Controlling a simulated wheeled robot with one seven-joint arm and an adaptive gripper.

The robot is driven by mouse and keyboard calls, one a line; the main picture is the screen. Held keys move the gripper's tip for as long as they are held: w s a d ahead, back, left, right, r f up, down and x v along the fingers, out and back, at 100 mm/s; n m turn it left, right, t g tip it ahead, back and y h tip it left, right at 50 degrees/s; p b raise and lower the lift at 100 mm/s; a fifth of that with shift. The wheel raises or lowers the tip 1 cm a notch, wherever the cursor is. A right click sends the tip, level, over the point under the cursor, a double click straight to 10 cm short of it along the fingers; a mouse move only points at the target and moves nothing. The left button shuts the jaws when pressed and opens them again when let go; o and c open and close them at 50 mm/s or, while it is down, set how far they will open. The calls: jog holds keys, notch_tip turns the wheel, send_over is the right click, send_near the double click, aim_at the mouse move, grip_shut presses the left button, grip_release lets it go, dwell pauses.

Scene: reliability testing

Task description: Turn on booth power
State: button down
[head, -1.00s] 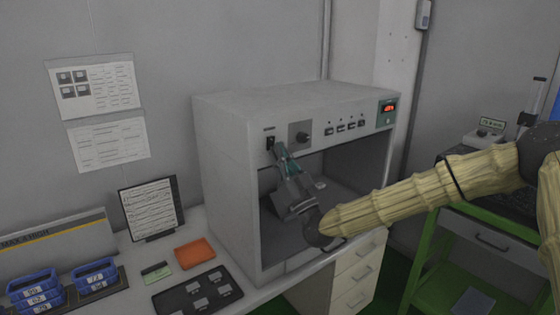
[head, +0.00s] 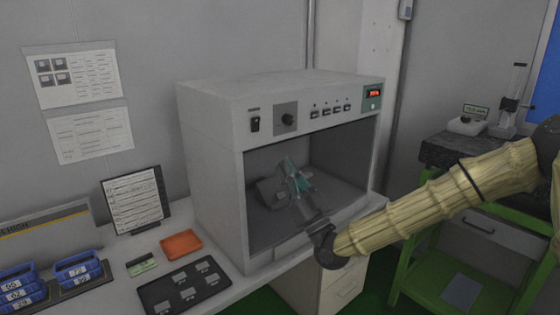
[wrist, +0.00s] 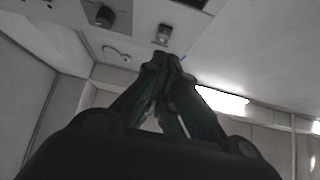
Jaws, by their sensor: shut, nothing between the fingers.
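The booth (head: 212,160) is a pale grey box with an open front, standing on the white bench. Its top panel has a dark rocker switch (head: 255,125) at the left; I cannot tell which way it is pressed. A round dark knob (head: 288,119) sits to its right. A small display (head: 374,93) at the panel's right end shows red lit characters. My gripper (head: 287,161) is shut and empty, in front of the booth opening, below the panel and apart from the switch. In the wrist view, the shut fingertips (wrist: 168,62) appear just below the switch (wrist: 163,34).
Several small buttons (head: 325,109) line the panel between knob and display. An orange tray (head: 181,244), a dark tray (head: 185,287) and blue bins (head: 77,269) lie on the bench to the left. A green-framed stand (head: 400,264) is at the right.

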jog(key=shift+v, duration=0.9)
jog(key=shift+w+a+f, duration=0.1)
jog(key=shift+w+f, duration=0.05)
jog(key=shift+f, duration=0.05)
